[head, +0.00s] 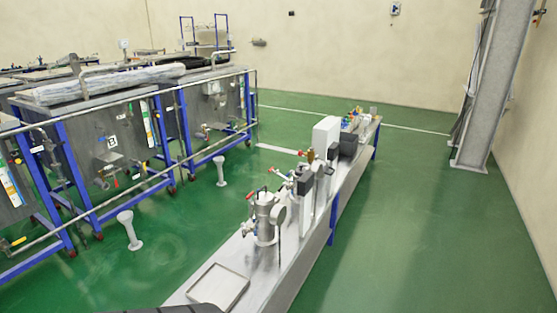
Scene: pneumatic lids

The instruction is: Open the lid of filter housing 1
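A silvery cylindrical housing (265,222) with a lid on top and red-tipped fittings beside it stands upright on a long metal bench (308,238). It looks like a filter housing, but no number is readable. Its lid seems to be in place, though it is too small to be sure. Further back on the bench, more metal fittings with red handles (304,180) stand close together, partly hidden behind one another. Neither of my grippers is in view.
A shallow metal tray (240,291) lies at the bench's near end. A white box (326,137) and small coloured items (356,119) stand further back. Blue-framed tanks (104,143) behind a rail line the left. A grey column (490,90) stands right. Green floor right of the bench is clear.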

